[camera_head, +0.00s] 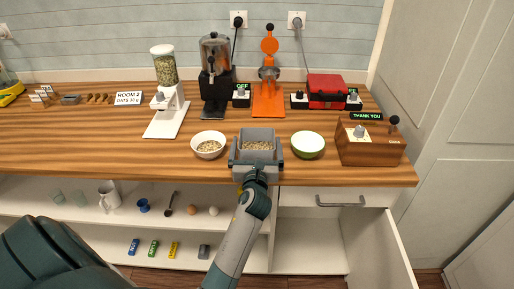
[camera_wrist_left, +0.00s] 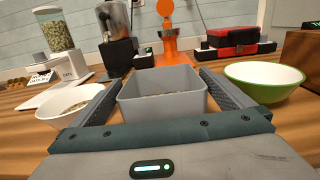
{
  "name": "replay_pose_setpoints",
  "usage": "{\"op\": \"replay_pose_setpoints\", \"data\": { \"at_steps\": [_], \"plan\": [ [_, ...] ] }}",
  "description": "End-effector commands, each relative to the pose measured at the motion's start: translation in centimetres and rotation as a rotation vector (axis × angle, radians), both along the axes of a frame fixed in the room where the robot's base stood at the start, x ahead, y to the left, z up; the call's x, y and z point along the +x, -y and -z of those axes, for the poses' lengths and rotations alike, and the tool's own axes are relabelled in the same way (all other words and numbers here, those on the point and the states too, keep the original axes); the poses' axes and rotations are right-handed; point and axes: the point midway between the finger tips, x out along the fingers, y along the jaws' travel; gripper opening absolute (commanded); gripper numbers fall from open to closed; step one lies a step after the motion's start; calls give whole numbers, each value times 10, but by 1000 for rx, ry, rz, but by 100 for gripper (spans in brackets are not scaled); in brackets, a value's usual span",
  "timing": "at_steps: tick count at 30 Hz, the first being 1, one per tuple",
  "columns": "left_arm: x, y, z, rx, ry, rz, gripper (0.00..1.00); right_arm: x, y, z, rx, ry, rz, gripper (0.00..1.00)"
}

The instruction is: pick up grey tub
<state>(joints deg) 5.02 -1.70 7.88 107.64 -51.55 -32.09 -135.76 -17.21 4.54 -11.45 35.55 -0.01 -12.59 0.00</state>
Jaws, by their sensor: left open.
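The grey tub (camera_head: 257,135) stands near the front edge of the wooden counter with pale oats in it. In the left wrist view the tub (camera_wrist_left: 163,83) sits between the two fingers of my left gripper (camera_wrist_left: 165,92). In the head view my left gripper (camera_head: 256,160) reaches in from the front, with a finger on either side of the tub. The fingers are open, and a small gap shows beside the tub. The tub is upright on the counter. My right gripper does not show.
A white bowl of oats (camera_head: 209,145) stands close left of the tub, and a green bowl (camera_head: 308,145) close right. Behind are an oat dispenser (camera_head: 166,90), an orange press (camera_head: 269,75) and a red waffle-iron-like box (camera_head: 327,91). A wooden box (camera_head: 371,146) stands right.

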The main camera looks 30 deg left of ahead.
Motion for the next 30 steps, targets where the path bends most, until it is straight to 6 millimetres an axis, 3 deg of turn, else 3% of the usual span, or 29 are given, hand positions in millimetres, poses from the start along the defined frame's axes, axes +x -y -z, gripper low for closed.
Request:
{"op": "replay_pose_setpoints", "data": {
  "at_steps": [8, 23, 27, 30],
  "plan": [
    [25, -15, -1, -1, 0, 0, 100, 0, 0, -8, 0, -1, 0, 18],
    [26, -15, 0, 0, 0, 1, 100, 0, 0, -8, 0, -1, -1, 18],
    [26, -15, 0, 0, 0, 1, 69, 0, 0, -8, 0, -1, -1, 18],
    [26, -15, -1, 1, 1, 1, 70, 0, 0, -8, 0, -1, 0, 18]
  ]
}}
